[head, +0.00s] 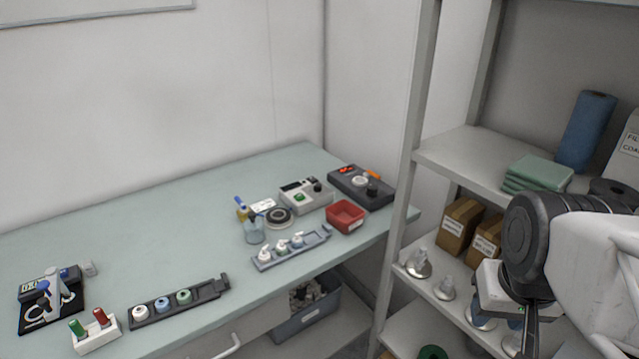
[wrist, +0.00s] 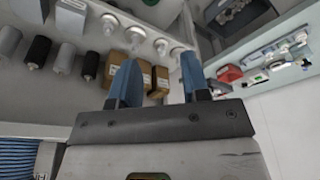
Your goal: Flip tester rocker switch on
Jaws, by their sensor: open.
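A pale box-shaped instrument (head: 305,195) with a small green part, a dark knob and a display on top sits at the back right of the table. A darker box (head: 350,182) with a red lit display stands right of it. I cannot tell for sure which is the tester, and the rocker's position is too small to read. The pale instrument also shows small at the right of the wrist view (wrist: 255,79). My gripper (wrist: 159,62) is open and empty, its two blue fingers apart. It is by the shelf rack, well right of the table.
The shelf rack (head: 468,146) stands right of the table, with boxes (head: 459,226) and lamp-like parts close to my gripper. The table's back left is clear.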

